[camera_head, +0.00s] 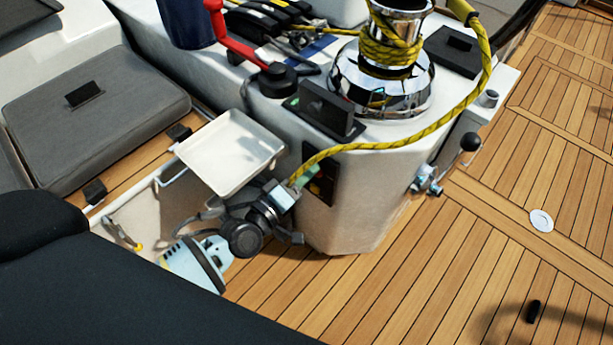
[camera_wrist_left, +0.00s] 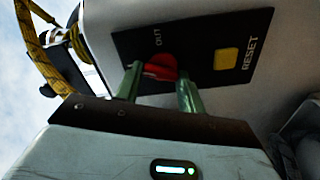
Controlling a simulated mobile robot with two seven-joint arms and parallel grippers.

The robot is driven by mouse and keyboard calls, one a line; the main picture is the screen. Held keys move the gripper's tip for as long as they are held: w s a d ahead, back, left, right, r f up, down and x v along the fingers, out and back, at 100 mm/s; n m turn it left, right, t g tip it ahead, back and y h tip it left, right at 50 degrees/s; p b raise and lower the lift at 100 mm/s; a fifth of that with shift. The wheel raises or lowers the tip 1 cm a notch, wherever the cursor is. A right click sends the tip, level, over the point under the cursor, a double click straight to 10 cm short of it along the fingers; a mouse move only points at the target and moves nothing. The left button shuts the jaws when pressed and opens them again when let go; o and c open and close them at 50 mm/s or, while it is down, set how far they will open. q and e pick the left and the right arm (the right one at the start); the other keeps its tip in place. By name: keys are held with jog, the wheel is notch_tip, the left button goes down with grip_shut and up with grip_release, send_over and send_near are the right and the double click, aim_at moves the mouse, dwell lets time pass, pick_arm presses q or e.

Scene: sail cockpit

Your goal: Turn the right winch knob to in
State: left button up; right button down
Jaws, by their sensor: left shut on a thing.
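The red winch knob (camera_wrist_left: 160,67) sits on a black panel (camera_wrist_left: 215,50) in the left wrist view. "OUT" is printed above the knob, and a yellow button (camera_wrist_left: 226,59) marked "RESET" is to its right. The lettering on the other side of the knob is mostly hidden. My left gripper (camera_wrist_left: 160,82) is shut on the knob, with one green finger on each side. In the head view my left gripper (camera_head: 296,188) is at the panel (camera_head: 325,186) on the console side, and the knob is hard to make out. My right gripper is not in view.
A chrome winch (camera_head: 382,90) wrapped in yellow rope (camera_head: 440,125) stands on the console, and the rope hangs down beside my left gripper. A white tray (camera_head: 230,150) is close to my left arm. A black-balled lever (camera_head: 470,142) sticks out at right. The wooden deck is mostly clear.

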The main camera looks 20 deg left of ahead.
pick_arm(q)
jog(key=shift+f+n+b, duration=0.1)
jog(key=shift+n+b, duration=0.5)
jog(key=shift+n, duration=1.6)
jog(key=o, duration=1)
jog(key=shift+c, duration=0.2)
jog(key=shift+s+a, duration=0.1)
jog(key=v, duration=0.7)
jog(key=shift+s, duration=0.3)
